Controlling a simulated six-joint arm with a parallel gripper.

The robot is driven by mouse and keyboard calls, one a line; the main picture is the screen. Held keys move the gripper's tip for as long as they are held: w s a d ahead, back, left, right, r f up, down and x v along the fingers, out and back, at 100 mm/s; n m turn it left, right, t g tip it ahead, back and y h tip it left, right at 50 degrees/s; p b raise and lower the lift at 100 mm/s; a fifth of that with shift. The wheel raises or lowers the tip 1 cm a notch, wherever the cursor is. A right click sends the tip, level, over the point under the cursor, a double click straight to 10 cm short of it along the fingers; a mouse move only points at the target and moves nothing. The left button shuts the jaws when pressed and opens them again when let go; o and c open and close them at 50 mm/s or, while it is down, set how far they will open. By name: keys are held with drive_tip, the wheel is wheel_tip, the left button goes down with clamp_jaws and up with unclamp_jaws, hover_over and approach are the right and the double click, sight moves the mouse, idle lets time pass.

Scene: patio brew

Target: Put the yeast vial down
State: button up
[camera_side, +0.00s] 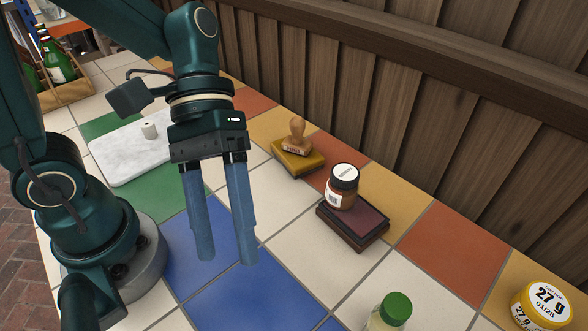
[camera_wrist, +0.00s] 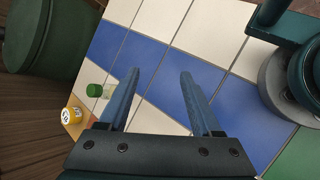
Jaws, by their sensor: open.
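A small clear vial with a green cap (camera_side: 397,308) and pale contents is cut off by the bottom edge of the side view. It looks like the yeast vial, but I can read no label. It also shows in the wrist view (camera_wrist: 94,90), left of my fingers, apparently standing on the tiles. My gripper (camera_side: 226,258) points down over the blue tiles, open, with nothing between its two blue fingers. In the wrist view the fingers (camera_wrist: 160,73) are apart, with only tiles between them. The vial is clear of my gripper.
A brown bottle (camera_side: 342,187) stands on a dark ink pad (camera_side: 352,222). A wooden stamp (camera_side: 297,136) sits on a yellow pad (camera_side: 298,163). A yellow tub (camera_side: 543,305) is at lower right. A marble slab (camera_side: 120,155) bears a small white cylinder (camera_side: 149,130). A wooden wall runs behind.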

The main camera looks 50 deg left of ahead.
drive_tip(key=w+a+r+m+t+y, duration=0.1)
drive_tip(key=w+a+t+y, duration=0.1)
drive_tip(key=a+t, duration=0.3)
drive_tip(key=w+a+r+m+t+y, duration=0.1)
drive_tip(key=a+t+y, duration=0.3)
drive_tip(key=a, duration=0.4)
drive_tip(key=shift+w+r+m+t+y, duration=0.35)
drive_tip(key=shift+w+m+t+y, duration=0.05)
drive_tip(key=shift+w+m+y, duration=0.3)
